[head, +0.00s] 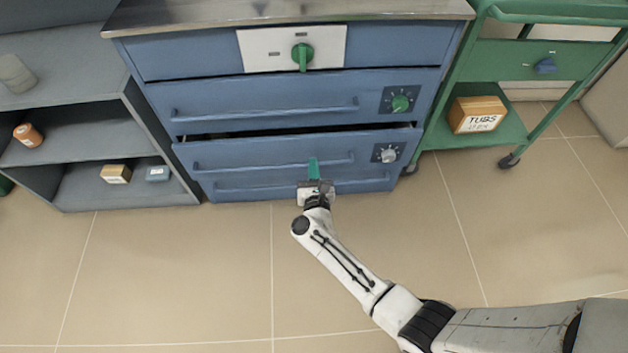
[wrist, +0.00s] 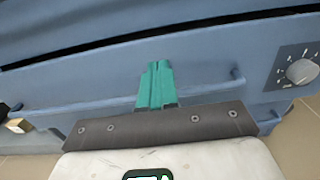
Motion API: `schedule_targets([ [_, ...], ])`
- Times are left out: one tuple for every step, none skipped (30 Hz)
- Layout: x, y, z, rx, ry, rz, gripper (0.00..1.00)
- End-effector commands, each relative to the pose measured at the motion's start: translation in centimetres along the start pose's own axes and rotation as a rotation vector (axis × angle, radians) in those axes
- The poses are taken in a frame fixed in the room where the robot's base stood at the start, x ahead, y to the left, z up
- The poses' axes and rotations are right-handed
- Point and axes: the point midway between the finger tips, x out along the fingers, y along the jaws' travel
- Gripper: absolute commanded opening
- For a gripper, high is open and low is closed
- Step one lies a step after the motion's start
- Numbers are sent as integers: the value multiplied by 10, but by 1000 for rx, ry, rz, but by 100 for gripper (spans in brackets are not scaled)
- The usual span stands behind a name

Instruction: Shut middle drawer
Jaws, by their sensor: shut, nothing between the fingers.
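The middle drawer (head: 240,155) is blue, with a bar handle and a pale dial at its right end. A dark gap runs along its top edge, so it stands a little open. The drawer front also fills much of the wrist view (wrist: 90,85), with the gap above it. My gripper (head: 314,169) is in front of this drawer, its green fingers shut and empty and pointing at the front near the handle. In the wrist view, the fingers (wrist: 155,85) overlap the drawer front and handle bar. I cannot tell whether they touch it.
Above is another drawer (head: 250,97) with a green dial; a lower handle (head: 250,189) shows below. Grey shelves (head: 60,130) stand at left. A green cart (head: 520,62) with a box labelled TUBS (head: 478,114) stands at right. The tiled floor (head: 180,270) in front is clear.

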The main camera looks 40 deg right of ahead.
Motion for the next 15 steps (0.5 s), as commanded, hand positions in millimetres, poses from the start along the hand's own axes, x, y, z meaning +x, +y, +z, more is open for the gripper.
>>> schedule_targets([
  [11,0,-2,1,-2,-4,0],
  [17,0,-2,2,-2,-4,0],
  [24,-1,-2,1,-2,-4,0],
  [30,0,-2,1,-2,-3,0],
  [34,0,-2,1,-1,-3,0],
  [41,-1,-2,2,-1,-4,0],
  [45,0,-2,2,-1,-3,0],
  [48,0,-2,1,-1,-2,0],
  [53,0,-2,1,-1,-2,0],
  [56,0,-1,1,-1,-2,0],
  [58,-1,-1,1,-1,-2,0],
  [61,-1,-1,0,0,-1,0],
  [63,0,-1,0,0,-1,0],
  [64,0,0,-1,0,0,0],
  [65,0,0,-1,0,0,0],
])
